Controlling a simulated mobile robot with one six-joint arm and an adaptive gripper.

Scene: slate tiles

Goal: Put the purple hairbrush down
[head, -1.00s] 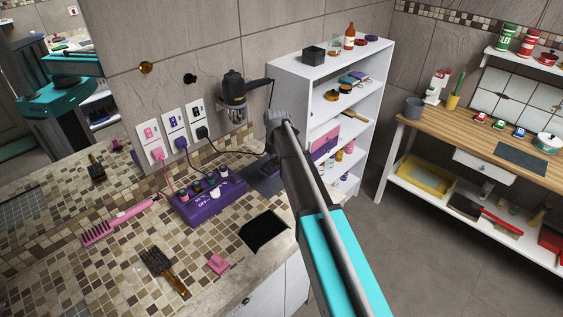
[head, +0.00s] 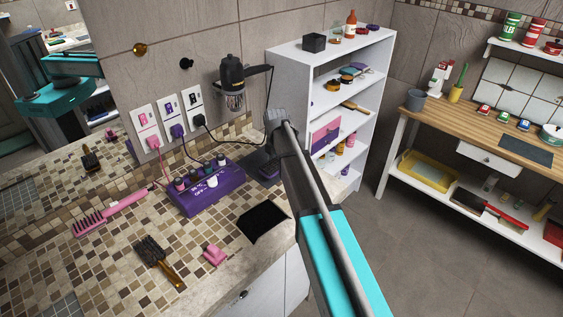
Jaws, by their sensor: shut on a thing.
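My arm reaches from the lower right over the counter, and my gripper (head: 275,122) is at its far grey end, in front of the wall and the white shelf. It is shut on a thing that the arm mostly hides. The mosaic-tiled counter (head: 110,268) lies below and to the left.
On the counter are a purple rack of bottles (head: 205,190), a pink comb (head: 110,212), a dark-bristled brush (head: 158,262), a pink piece (head: 214,254) and a black cloth (head: 263,222). A hair dryer (head: 232,80) hangs on the wall. The counter's front left is fairly clear.

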